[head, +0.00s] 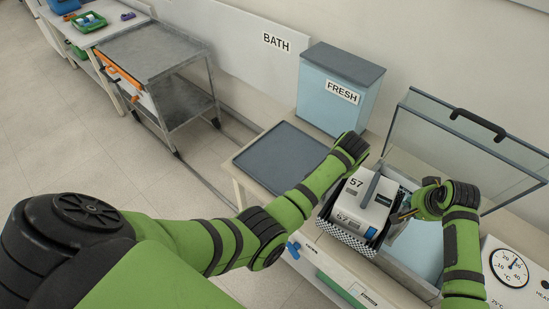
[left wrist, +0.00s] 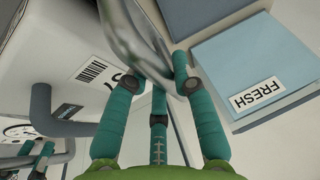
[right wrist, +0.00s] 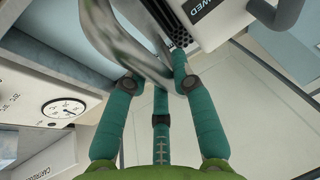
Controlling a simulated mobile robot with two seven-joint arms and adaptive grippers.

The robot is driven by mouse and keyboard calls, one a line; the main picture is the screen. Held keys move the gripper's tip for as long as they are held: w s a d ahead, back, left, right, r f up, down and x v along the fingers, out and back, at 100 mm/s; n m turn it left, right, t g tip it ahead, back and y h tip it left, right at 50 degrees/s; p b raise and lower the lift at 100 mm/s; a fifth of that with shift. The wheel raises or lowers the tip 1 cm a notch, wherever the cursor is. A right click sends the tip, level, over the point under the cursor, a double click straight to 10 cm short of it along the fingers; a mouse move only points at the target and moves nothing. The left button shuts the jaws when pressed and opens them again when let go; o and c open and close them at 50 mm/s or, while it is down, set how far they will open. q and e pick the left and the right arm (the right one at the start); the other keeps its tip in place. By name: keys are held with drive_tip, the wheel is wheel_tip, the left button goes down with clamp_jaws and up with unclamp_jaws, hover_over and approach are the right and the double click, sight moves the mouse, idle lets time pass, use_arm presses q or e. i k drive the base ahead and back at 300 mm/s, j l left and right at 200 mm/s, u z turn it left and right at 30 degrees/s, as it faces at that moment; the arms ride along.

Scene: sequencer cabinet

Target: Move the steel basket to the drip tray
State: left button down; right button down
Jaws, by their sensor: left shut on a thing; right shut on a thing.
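The steel basket (head: 373,238) has dark mesh sides and holds a white box (head: 362,203) marked 57 with a grey handle. It shows at the left end of the open water bath (head: 419,252); I cannot tell how high it is above the bath. My left gripper (left wrist: 158,84) is shut on a shiny steel handle of the basket at its far-left side. My right gripper (head: 404,213) is shut on the handle at the right side; the grip also shows in the right wrist view (right wrist: 158,84). The drip tray (head: 279,157), flat, dark grey and empty, lies left of the basket.
The bath's glass lid (head: 455,150) stands open behind the bath. A blue container labelled FRESH (head: 335,95) stands behind the drip tray. A temperature dial (head: 509,267) is at the right. A steel cart (head: 150,55) stands at the far left, with open floor before it.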

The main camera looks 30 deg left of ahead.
sight(291, 161)
drive_tip(key=k+j, duration=0.2)
drive_tip(key=j, duration=0.15)
drive_tip(key=k+j, duration=0.15)
drive_tip(key=j, duration=0.25)
drive_tip(key=i+j, duration=0.3)
drive_tip(key=i, duration=0.2)
drive_tip(key=i+j, duration=0.3)
drive_tip(key=j, duration=0.25)
drive_tip(key=j+z, duration=0.2)
drive_tip(key=j, duration=0.2)
drive_tip(key=k, duration=0.05)
